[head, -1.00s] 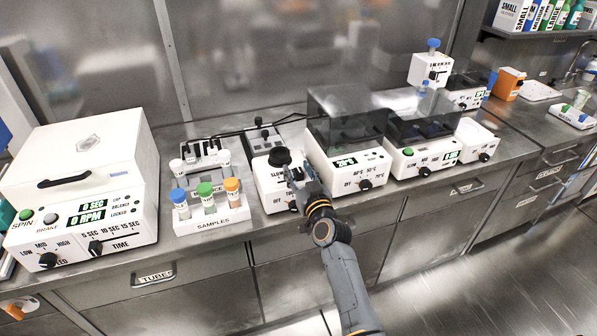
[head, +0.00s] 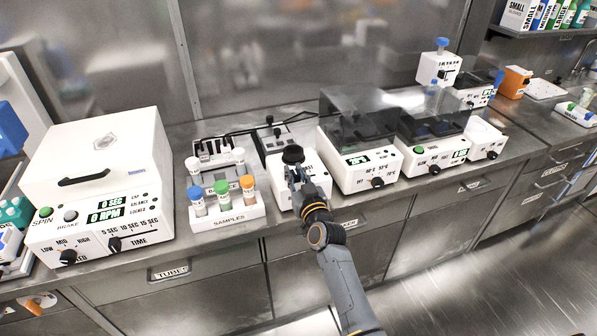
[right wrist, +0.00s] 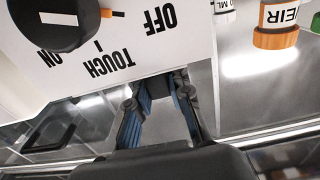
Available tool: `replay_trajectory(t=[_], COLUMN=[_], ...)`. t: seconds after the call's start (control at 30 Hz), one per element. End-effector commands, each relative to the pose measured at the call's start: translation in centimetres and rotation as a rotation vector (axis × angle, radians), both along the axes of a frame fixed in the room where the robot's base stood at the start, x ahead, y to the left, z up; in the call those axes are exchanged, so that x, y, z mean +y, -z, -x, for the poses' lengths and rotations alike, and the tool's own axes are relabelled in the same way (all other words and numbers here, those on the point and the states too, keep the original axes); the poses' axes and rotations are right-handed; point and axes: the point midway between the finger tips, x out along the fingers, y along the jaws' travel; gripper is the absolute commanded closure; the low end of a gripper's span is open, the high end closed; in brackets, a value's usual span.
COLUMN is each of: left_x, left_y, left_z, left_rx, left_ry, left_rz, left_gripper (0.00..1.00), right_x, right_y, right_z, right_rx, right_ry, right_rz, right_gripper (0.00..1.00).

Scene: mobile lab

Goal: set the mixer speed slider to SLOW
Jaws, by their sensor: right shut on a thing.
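The mixer (head: 312,166) is a small white box with a black cup on top, standing on the bench in the middle of the head view. My right gripper (head: 293,174) is at its upper front, just below the cup. It is shut on the mixer's slider, which the fingers mostly hide, so its exact setting cannot be read. In the right wrist view the picture is upside down. The fingers (right wrist: 162,95) are at the edge of the mixer's panel (right wrist: 150,45), beside a black knob (right wrist: 52,22) with OFF, TOUCH and ON marks. My left gripper is not in view.
A samples rack (head: 228,215) with capped vials stands close left of the mixer. A lidded heater box (head: 345,178) stands close right. A large white centrifuge (head: 100,160) is further left. A narrow strip of bench front is free.

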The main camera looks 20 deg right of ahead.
Motion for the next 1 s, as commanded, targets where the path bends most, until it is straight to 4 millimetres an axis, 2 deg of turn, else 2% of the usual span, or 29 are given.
replay_trajectory(t=[0.1,0.13,0.23,0.27,0.53,0.67,0.77,1.0], left_x=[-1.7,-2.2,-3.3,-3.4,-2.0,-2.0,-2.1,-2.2], left_y=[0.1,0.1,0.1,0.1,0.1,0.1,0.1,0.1], left_z=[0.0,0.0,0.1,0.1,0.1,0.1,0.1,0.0], left_rx=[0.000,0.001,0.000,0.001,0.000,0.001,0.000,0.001], left_ry=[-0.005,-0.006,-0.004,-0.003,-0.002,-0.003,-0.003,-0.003], left_rz=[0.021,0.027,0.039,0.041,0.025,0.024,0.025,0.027], left_gripper=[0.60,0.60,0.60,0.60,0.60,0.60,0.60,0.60], right_x=[0.3,0.3,0.3,0.3,0.0,0.0,0.0,-0.1], right_y=[0.1,0.1,0.1,0.1,0.1,0.2,0.2,0.3], right_z=[0.0,0.0,0.0,0.0,0.1,0.8,2.3,7.6], right_rx=[0.003,0.003,0.003,0.003,0.002,0.003,0.003,0.004], right_ry=[-0.005,-0.005,-0.005,-0.004,-0.001,-0.001,-0.001,-0.002], right_rz=[-0.006,-0.006,-0.006,-0.006,-0.004,-0.004,-0.005,-0.005], right_gripper=[1.00,0.79,0.59,0.57,0.57,0.57,0.57,0.57])
